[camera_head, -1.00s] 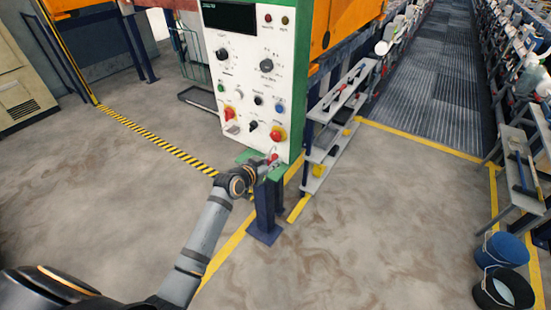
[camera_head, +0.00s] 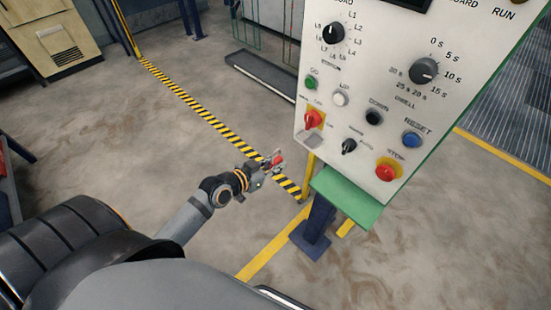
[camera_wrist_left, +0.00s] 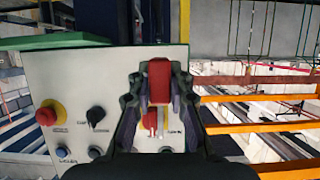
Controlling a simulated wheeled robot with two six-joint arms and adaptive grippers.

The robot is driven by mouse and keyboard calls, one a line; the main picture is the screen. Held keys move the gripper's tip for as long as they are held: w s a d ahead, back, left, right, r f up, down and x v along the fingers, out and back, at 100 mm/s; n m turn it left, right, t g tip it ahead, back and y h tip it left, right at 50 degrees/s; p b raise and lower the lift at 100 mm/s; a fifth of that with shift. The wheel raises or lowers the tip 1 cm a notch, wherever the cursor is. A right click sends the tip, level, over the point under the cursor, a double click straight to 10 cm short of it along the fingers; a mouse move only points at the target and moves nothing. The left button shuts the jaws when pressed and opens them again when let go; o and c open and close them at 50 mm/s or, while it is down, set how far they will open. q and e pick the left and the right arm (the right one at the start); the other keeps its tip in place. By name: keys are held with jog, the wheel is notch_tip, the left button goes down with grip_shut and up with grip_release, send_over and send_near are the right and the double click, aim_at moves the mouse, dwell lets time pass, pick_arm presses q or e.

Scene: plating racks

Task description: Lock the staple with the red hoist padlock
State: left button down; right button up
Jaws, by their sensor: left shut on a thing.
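The red padlock (camera_head: 277,159) is held in my left gripper (camera_head: 273,163), left of the control panel's lower left corner and apart from it in the head view. In the left wrist view the padlock (camera_wrist_left: 159,80) sits between the two dark fingers of the gripper (camera_wrist_left: 158,88), its red body facing the camera. Its shackle cannot be made out. The red switch (camera_head: 313,119) on a yellow plate is at the panel's lower left, with a small grey plate (camera_head: 309,141) below it. I cannot tell the staple clearly. My right gripper is not in view.
The white control panel (camera_head: 365,125) carries several knobs and buttons, including the red stop button (camera_head: 388,172). A green ledge (camera_head: 346,199) on a blue post (camera_head: 318,226) juts out below it. The floor left of the post is open, crossed by a yellow-black stripe (camera_head: 210,119).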

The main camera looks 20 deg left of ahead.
aim_at(314, 153)
pick_arm(q)
jog(key=shift+s+d, duration=0.15)
jog(key=shift+w, duration=0.3)
jog(key=shift+w+d+f+b, duration=0.1)
jog(key=shift+w+b, duration=0.35)
jog(key=shift+r+b+x, duration=0.2)
jog(key=shift+b+x, duration=0.6)
jog(key=shift+x, duration=0.85)
jog(key=shift+r+b+x, duration=0.2)
jog(key=shift+b+x, duration=0.6)
jog(key=shift+x, duration=0.9)
jog(key=shift+r+b+x, duration=0.15)
jog(key=shift+b+x, duration=0.65)
jog(key=shift+x, duration=0.85)
jog(key=shift+s+d+r+p, duration=0.1)
jog(key=shift+s+d+p, duration=0.1)
jog(key=shift+d, duration=0.45)
jog(key=shift+s+d+p, duration=0.15)
jog(key=shift+d+p, duration=0.1)
jog(key=shift+d, duration=0.4)
jog(key=shift+s+d+r+p, duration=0.1)
jog(key=shift+s+d+p, duration=0.1)
jog(key=shift+d, duration=0.5)
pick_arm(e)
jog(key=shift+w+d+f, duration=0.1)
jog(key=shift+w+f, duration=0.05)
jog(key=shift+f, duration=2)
